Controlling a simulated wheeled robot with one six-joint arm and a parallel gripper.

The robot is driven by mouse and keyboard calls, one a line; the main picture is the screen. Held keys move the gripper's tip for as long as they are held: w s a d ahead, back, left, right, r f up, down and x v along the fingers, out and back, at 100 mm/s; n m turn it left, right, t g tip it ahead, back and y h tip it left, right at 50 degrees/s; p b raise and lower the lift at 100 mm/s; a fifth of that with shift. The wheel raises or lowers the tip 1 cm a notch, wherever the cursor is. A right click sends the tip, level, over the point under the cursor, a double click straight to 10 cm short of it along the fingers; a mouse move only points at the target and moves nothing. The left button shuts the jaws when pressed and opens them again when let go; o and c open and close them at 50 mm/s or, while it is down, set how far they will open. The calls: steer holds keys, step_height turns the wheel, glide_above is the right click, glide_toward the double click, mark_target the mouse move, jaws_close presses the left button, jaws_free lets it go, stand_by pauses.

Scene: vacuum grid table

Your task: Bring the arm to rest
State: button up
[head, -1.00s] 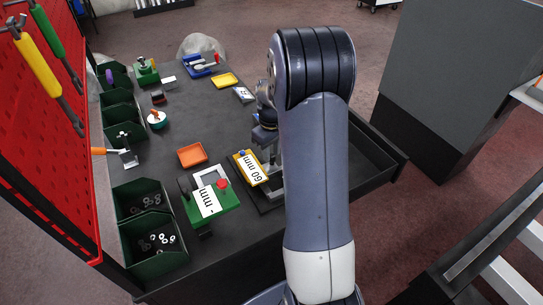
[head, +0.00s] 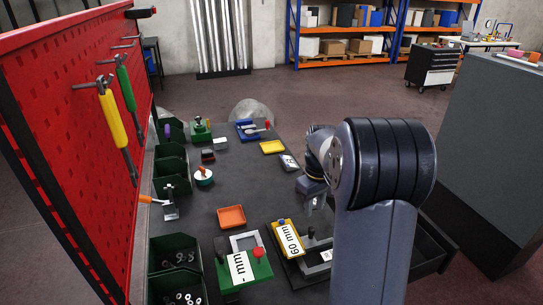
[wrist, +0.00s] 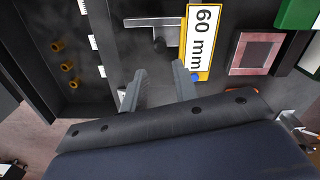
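My gripper (head: 318,203) hangs from my arm over the right part of the table, just behind the fixture with the yellow-edged "60 mm" plate (head: 289,238). In the wrist view my gripper (wrist: 160,75) shows two grey fingers spread apart with nothing between them. The "60 mm" plate (wrist: 201,40) and a grey metal piece (wrist: 152,24) lie beyond the fingertips there. The gripper looks apart from both. My arm hides part of the table's right side in the head view.
A green fixture (head: 242,270) stands left of the "60 mm" plate, with an orange tray (head: 231,216) behind it. Green bins (head: 172,246) line the left edge under a red tool panel (head: 70,130). A large grey cabinet (head: 497,155) stands to the right. The table's middle is mostly clear.

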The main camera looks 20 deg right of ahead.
mark_target(313, 230)
steer(key=f+p, duration=0.1)
steer(key=f, duration=0.9)
steer(key=shift+s+f, duration=0.15)
steer(key=shift+s, duration=0.4)
